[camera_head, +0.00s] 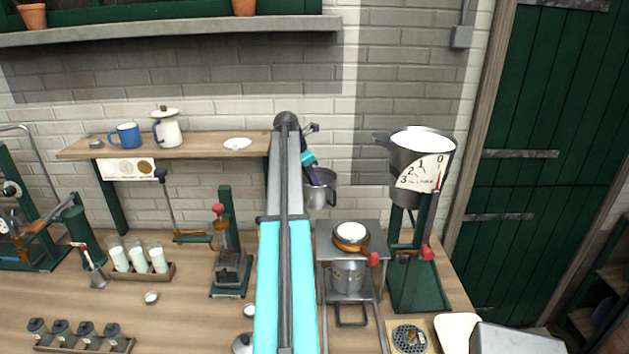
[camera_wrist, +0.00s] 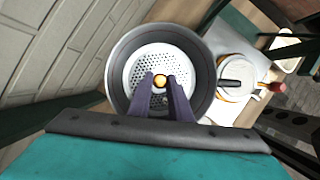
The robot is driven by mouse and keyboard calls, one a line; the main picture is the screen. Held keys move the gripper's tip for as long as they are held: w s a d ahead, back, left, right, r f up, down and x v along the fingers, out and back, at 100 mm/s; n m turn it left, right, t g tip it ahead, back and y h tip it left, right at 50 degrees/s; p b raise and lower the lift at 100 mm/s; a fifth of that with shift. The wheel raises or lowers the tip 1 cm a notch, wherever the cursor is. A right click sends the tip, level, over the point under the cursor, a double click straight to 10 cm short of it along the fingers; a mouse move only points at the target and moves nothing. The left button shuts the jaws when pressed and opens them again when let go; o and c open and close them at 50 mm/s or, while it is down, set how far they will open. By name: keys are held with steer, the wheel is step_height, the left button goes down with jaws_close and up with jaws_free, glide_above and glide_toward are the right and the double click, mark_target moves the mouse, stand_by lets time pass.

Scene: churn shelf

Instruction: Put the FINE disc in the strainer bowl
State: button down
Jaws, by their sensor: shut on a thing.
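A pale disc (camera_wrist: 138,68) with many small holes and a brass knob shows in the wrist view. My gripper (camera_wrist: 161,84) is shut on the knob. The disc lies within the rim of the grey strainer bowl (camera_wrist: 204,72) as seen from above; whether it rests on the bottom I cannot tell. No FINE label is readable on it. In the head view, the bowl (camera_head: 326,192) is right of my arm, with my gripper (camera_head: 316,182) at its mouth. The disc is hidden there.
A brass-ringed strainer with a white top (camera_head: 350,234) and red handle stands just below right of the bowl. A dark perforated disc (camera_head: 409,339) lies on the bench. A hopper with a dial (camera_head: 408,178) stands right. A wooden shelf (camera_head: 190,146) is left.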

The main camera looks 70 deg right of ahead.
steer(key=shift+f, duration=0.2)
steer(key=c, duration=1.6)
jaws_free()
steer(key=shift+c, duration=0.2)
steer(key=b+v, duration=0.5)
steer(key=v, duration=0.7)
steer(key=shift+r, duration=0.1)
